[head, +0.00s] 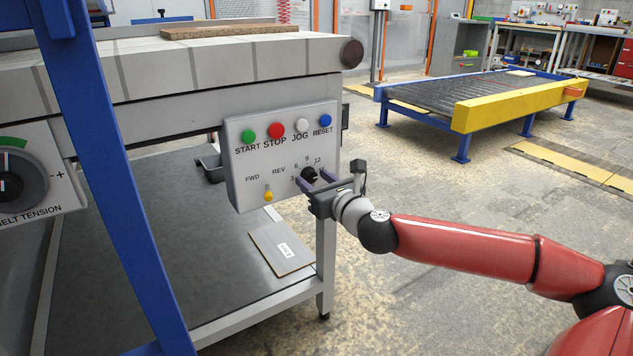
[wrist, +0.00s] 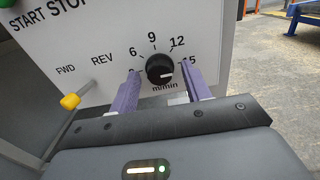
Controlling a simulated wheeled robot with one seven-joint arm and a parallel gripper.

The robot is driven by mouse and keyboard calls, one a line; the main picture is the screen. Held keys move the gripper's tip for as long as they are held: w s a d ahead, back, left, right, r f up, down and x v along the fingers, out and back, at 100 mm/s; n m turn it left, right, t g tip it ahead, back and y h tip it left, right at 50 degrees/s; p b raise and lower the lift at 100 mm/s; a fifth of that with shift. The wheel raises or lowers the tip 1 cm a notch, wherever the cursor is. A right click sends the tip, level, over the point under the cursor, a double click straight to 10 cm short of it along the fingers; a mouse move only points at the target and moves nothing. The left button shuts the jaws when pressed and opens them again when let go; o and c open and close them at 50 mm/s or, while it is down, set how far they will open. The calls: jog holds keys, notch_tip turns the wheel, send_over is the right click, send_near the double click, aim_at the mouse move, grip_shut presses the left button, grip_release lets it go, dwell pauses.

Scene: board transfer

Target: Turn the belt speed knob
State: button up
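The belt speed knob (head: 308,173) is a small round black knob at the lower right of a white control panel (head: 243,174). In the wrist view the knob (wrist: 160,68) sits inside a scale with 6, 9, 12 and 15 readable, marked m/min. A white mark on it points right, slightly down, near the 15 side. My gripper (head: 314,179) is open at the panel. In the wrist view my gripper's (wrist: 160,72) purple fingers are on the left and right of the knob, with a gap on each side. I cannot tell how deep they reach around it.
A yellow FWD/REV lever (wrist: 70,101) is left of the knob. Green, red (head: 276,130), white and blue buttons line the panel top. A blue post (head: 118,180) stands at left, beside the belt tension dial (head: 18,178).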

jog(key=c, duration=0.8)
jog(key=n, duration=0.6)
jog(key=shift+n, duration=0.3)
jog(key=n, duration=1.3)
jog(key=shift+n, duration=0.3)
jog(key=n, duration=0.6)
jog(key=shift+p, duration=0.35)
jog(key=shift+n, duration=0.4)
